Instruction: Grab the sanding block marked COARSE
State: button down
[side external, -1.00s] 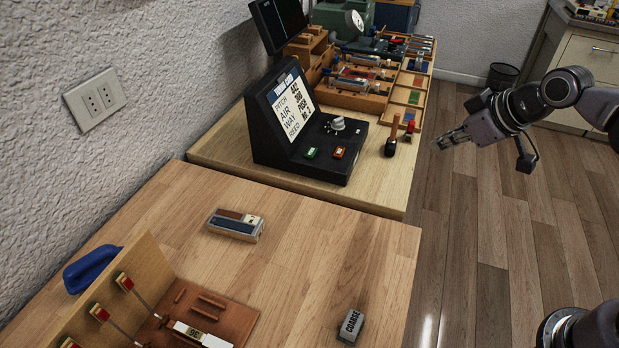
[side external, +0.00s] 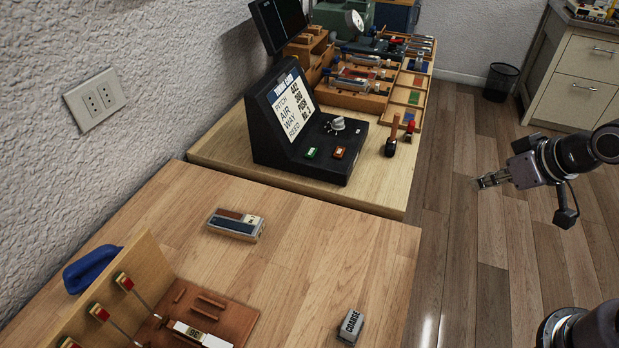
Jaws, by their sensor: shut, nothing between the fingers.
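The grey sanding block marked COARSE (side external: 351,326) lies on the near wooden table (side external: 330,260), close to its right edge. Its label faces up toward the camera. My gripper (side external: 482,183) is at the right of the view, over the floor and off the table. It is well apart from the block, up and to the right of it in the picture. The fingers look close together with nothing held.
A black console (side external: 300,130) stands on the far table. A small two-tone block (side external: 236,224) and a brown wooden fixture (side external: 215,310) with hammers sit on the near table. The table between the console and the COARSE block is clear. A bin (side external: 501,82) stands on the floor behind.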

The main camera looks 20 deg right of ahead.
dwell(0.4)
jog(key=c, duration=1)
grip_release()
jog(key=shift+c, duration=0.2)
jog(key=m+g, duration=0.7)
jog(key=m, duration=0.3)
send_over(353, 322)
jog(key=f, duration=0.4)
jog(key=shift+s+a+f, duration=0.15)
jog(key=shift+a+f, duration=0.05)
jog(key=shift+f, duration=0.2)
jog(key=shift+w+d+f, duration=0.1)
jog(key=shift+f, duration=1.45)
jog(key=shift+w+d+f, duration=0.1)
jog(key=shift+f, duration=1.45)
